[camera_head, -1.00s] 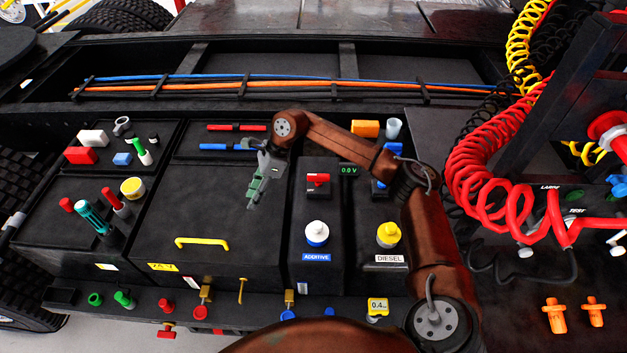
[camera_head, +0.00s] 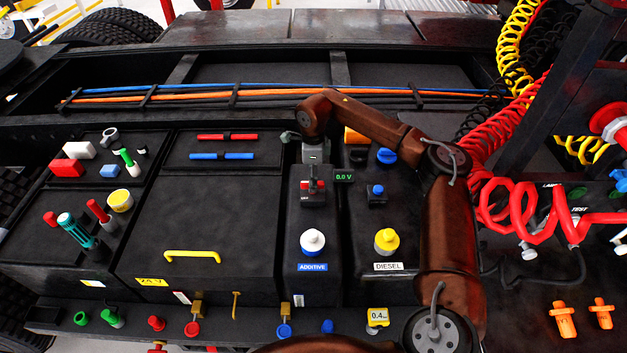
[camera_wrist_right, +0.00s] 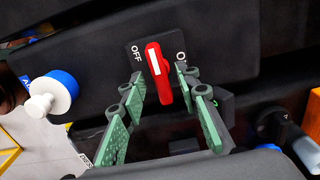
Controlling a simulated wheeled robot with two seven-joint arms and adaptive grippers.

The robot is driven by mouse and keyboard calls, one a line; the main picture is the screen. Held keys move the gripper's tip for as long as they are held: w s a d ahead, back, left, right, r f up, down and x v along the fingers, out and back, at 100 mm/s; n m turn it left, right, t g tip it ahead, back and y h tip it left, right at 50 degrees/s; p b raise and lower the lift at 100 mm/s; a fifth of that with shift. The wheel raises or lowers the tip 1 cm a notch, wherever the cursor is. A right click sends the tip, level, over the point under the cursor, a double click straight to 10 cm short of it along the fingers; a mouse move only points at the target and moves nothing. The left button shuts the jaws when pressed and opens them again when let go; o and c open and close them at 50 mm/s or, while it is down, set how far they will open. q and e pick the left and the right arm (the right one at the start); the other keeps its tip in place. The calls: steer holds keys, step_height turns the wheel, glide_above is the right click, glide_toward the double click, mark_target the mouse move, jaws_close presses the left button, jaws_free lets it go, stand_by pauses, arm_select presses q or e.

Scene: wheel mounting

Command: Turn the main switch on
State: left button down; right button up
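The main switch (camera_head: 305,187) is a red handle on a black panel in the head view, partly hidden by my right gripper (camera_head: 314,180). In the right wrist view its red handle (camera_wrist_right: 159,75) has a white stripe and sits between an OFF label and a partly covered ON label. My right gripper (camera_wrist_right: 160,83) is open there, with one green finger on each side of the handle. Gaps show between the fingers and the handle. A small display (camera_head: 344,177) beside the switch reads about 0.0 V. My left gripper is not in view.
A white-topped additive cap (camera_head: 312,242) stands in front of the switch; it also shows in the right wrist view (camera_wrist_right: 52,95). A yellow diesel cap (camera_head: 387,242) and a blue knob (camera_head: 377,191) are to the right. A yellow handle (camera_head: 192,256) lies on the left cover.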

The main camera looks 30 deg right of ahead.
steer(key=shift+f, duration=0.15)
steer(key=shift+c, duration=0.2)
jaws_close()
